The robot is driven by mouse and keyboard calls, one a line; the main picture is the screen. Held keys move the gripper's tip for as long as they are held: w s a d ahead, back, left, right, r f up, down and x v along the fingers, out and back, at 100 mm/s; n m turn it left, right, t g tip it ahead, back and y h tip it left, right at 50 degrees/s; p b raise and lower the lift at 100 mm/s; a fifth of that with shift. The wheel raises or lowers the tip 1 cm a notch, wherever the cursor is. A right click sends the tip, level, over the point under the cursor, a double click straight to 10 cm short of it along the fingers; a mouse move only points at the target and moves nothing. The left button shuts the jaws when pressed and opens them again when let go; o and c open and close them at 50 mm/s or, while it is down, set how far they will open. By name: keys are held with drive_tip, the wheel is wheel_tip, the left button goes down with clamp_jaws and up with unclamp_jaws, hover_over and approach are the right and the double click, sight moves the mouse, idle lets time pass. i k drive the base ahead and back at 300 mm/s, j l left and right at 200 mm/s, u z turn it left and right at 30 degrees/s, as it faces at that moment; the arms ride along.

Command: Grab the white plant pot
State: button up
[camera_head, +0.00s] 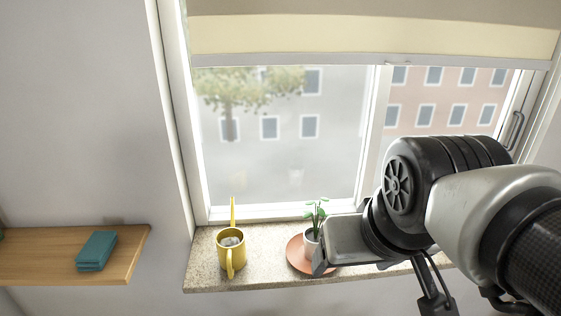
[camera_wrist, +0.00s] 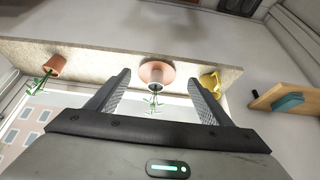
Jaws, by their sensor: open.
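In the wrist view the scene appears upside down. The pot (camera_wrist: 156,86) and saucer (camera_wrist: 157,66) lie between the two spread fingers of my gripper (camera_wrist: 159,77), farther ahead. The gripper is open and empty. I cannot tell the exact gap to the pot.
The wrist view shows a terracotta pot with a plant (camera_wrist: 55,66) on the other side. A teal object (camera_head: 96,251) lies on a wooden shelf (camera_head: 40,262). The window is behind.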

sight(311, 235)
drive_tip(key=k, duration=0.55)
drive_tip(key=u, duration=1.5)
drive_tip(key=l+u, duration=0.1)
drive_tip(key=l, duration=1.35)
